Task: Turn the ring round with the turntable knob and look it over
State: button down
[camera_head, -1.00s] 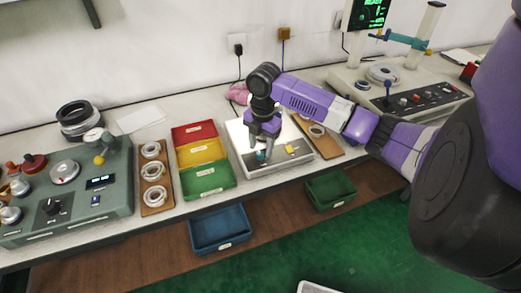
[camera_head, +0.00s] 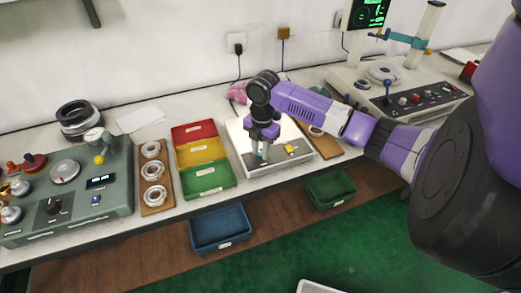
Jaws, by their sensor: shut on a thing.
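My gripper (camera_head: 262,158) points down over the pale, flat-topped station (camera_head: 247,164) in the middle of the bench. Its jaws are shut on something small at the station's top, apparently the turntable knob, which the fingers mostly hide. A small yellow part (camera_head: 291,149) shows on the station just right of the jaws. I cannot make out a ring or turntable plate there; my gripper and wrist cover that part of the top.
Red (camera_head: 187,132), yellow (camera_head: 186,155) and green (camera_head: 221,184) bins stand left of the station. A brown board (camera_head: 144,188) holds several rings. A grey-green instrument (camera_head: 110,190) stands far left, another device (camera_head: 420,80) at right. Blue (camera_head: 222,245) and dark green (camera_head: 344,202) bins sit below the bench edge.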

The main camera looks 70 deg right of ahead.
aim_at(261, 154)
jog(key=shift+a+r+m, duration=0.1)
jog(key=shift+m, duration=0.2)
jog(key=m+p, duration=0.2)
jog(key=shift+m, duration=0.3)
jog(key=shift+m+p, duration=0.75)
jog(key=shift+m, duration=0.45)
jog(key=c, duration=1.1)
grip_release()
jog(key=shift+c, duration=0.2)
notch_tip(261, 154, up, 8)
jog(key=shift+s+a+f+b, duration=0.1)
jog(key=shift+f+b, duration=0.05)
jog(key=shift+b, duration=0.25)
